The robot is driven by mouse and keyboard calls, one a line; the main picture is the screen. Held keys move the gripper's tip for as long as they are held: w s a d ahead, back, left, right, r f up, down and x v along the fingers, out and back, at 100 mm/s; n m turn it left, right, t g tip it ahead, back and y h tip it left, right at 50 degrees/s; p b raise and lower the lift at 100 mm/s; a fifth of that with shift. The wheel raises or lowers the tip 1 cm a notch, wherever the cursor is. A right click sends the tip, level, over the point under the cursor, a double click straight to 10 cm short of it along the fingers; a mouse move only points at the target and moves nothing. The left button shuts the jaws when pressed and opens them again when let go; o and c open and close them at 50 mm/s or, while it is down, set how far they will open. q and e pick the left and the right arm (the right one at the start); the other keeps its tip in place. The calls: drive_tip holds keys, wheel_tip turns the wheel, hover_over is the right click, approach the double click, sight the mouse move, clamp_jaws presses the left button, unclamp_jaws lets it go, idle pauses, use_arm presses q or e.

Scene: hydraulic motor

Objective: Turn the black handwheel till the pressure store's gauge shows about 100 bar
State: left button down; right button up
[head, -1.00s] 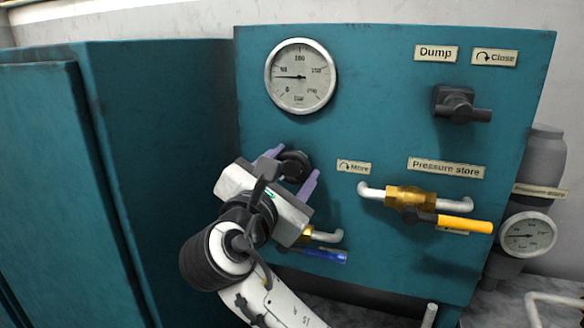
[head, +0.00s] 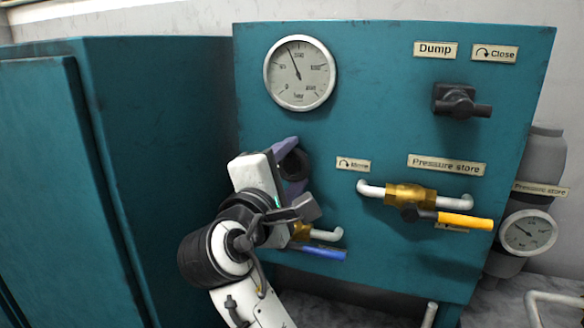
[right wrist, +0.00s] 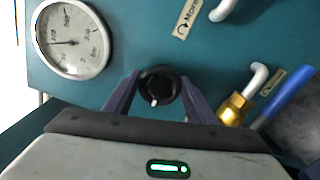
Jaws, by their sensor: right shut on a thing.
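The black handwheel (head: 296,163) is on the teal panel, left of the "More" label (head: 353,165). My right gripper (head: 288,168) is shut on it, its purple fingers on either side and partly hiding it. The right wrist view shows the handwheel (right wrist: 157,86) between both fingers, with a pale mark on its face. The pressure store's gauge (head: 528,232) is on the grey cylinder at the right edge; its needle points up and left, the figures too small to read. My left gripper is not in view.
A blue lever (head: 318,252) is just below my right gripper. A yellow lever (head: 465,220) on a brass valve (head: 404,196) is right of it. A black dump knob (head: 460,104) is at upper right. A teal cabinet (head: 170,180) stands at left.

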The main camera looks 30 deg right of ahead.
drive_tip(key=shift+f+m, duration=0.1)
drive_tip(key=shift+m, duration=0.2)
drive_tip(key=o, duration=1)
drive_tip(key=shift+o, duration=0.2)
drive_tip(key=b+v, duration=0.1)
drive_tip(key=v, duration=0.6)
drive_tip(key=shift+s+a, duration=0.2)
drive_tip(key=shift+a, duration=0.05)
